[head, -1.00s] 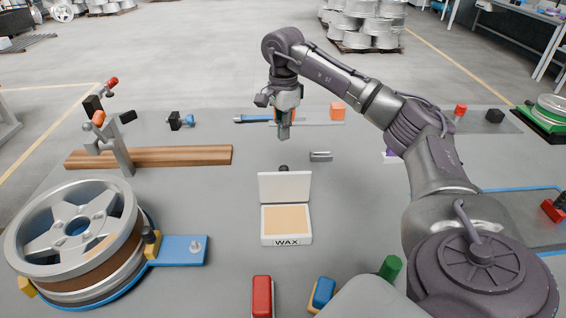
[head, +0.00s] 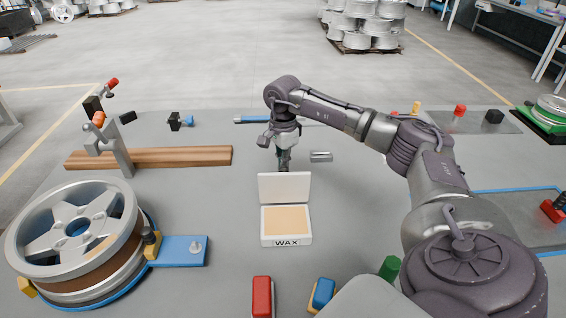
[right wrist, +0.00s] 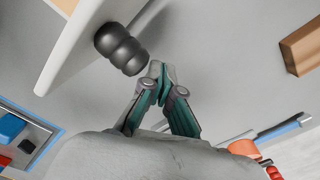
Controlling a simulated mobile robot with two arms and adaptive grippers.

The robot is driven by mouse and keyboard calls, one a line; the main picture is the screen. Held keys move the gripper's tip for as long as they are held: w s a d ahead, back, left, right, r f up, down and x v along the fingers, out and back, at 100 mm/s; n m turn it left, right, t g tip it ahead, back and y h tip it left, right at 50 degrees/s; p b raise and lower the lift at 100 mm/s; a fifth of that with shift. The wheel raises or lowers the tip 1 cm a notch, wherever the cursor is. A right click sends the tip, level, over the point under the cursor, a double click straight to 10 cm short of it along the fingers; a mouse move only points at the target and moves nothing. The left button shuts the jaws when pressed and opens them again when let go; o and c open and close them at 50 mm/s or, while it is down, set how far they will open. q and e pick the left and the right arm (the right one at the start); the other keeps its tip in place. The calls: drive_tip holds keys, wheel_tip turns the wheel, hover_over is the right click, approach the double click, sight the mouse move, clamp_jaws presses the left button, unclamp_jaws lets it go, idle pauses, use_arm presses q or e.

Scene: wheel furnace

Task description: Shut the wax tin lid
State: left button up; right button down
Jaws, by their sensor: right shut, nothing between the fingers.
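The wax tin (head: 286,240) stands on the table in the middle of the head view, its front marked WAX. Its white lid (head: 285,187) is open and stands nearly upright at the back edge of the tin. My right gripper (head: 284,167) is just behind the lid, low over the table, shut and empty. In the right wrist view its fingertips (right wrist: 162,68) meet beside a dark rounded knob (right wrist: 120,48) at the lid (right wrist: 75,35). A small gap seems to show between fingertips and knob. My left gripper is not in view.
A wheel (head: 75,228) on a blue fixture stands at the left. A wooden beam (head: 165,156) lies at the back left. A small grey metal piece (head: 321,156) lies right of my gripper. A red block (head: 262,295) and a blue block (head: 323,292) are in front of the tin.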

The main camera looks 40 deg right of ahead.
drive_tip(key=shift+f, duration=0.15)
drive_tip(key=shift+s+a+r+p, duration=0.25)
drive_tip(key=shift+s+r+p, duration=0.05)
drive_tip(key=shift+r+p, duration=0.1)
